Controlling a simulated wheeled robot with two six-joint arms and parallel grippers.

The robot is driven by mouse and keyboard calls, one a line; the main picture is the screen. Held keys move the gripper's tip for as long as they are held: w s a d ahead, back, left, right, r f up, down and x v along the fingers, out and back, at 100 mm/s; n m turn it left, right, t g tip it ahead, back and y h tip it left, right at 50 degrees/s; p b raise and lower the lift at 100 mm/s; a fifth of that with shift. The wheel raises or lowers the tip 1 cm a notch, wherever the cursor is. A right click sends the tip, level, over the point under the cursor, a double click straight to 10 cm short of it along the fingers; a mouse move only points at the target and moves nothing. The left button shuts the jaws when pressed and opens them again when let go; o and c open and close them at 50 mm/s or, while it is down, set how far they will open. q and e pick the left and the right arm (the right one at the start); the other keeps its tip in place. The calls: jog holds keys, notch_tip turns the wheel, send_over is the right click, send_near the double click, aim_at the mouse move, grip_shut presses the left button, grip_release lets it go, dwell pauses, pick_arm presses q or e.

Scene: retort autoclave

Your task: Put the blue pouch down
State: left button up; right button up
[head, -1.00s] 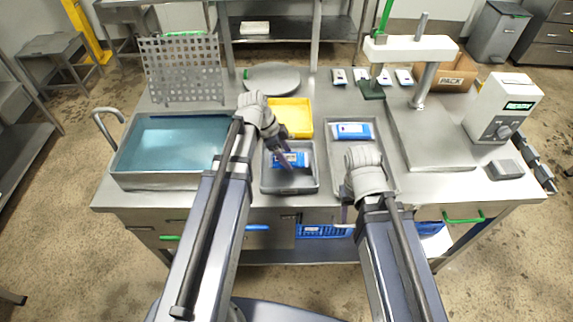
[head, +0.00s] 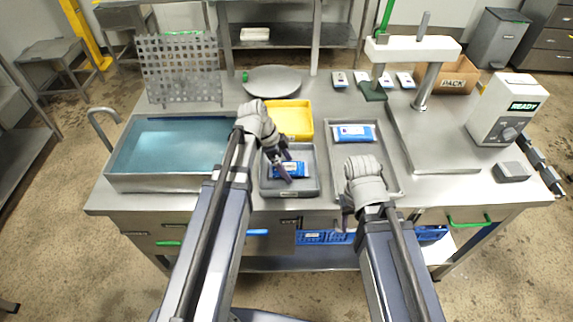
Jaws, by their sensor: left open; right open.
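A blue pouch (head: 293,170) with a white label lies in the grey tray (head: 309,191) at the middle front of the table. My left gripper (head: 285,172) is open right over the left part of this pouch, its fingers partly covering it. I cannot tell whether the fingers touch the pouch. A second blue pouch (head: 355,133) lies flat in the long steel tray (head: 337,160) to the right. My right gripper (head: 347,222) is open and empty at the table's front edge, below the steel tray.
A yellow tray (head: 301,136) sits behind the grey tray. A water basin (head: 168,147) stands at the left, with a perforated plate (head: 181,68) behind it. A press (head: 421,85) and a box with a READY display (head: 507,108) stand at the right.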

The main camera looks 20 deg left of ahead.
pick_arm(q)
jog(key=shift+r, duration=0.1)
jog(key=shift+a+r+p, duration=0.1)
jog(key=shift+r+p, duration=0.4)
jog(key=shift+p, duration=0.15)
jog(key=p+v, duration=1)
jog(key=v, duration=0.1)
jog(key=s+d+f+n+g+y, duration=0.1)
jog(key=s+d+n+y, duration=0.4)
jog(key=s+d+n, duration=0.6)
jog(key=s+d, duration=0.2)
jog(key=d, duration=0.1)
jog(key=shift+d+f+y, duration=0.3)
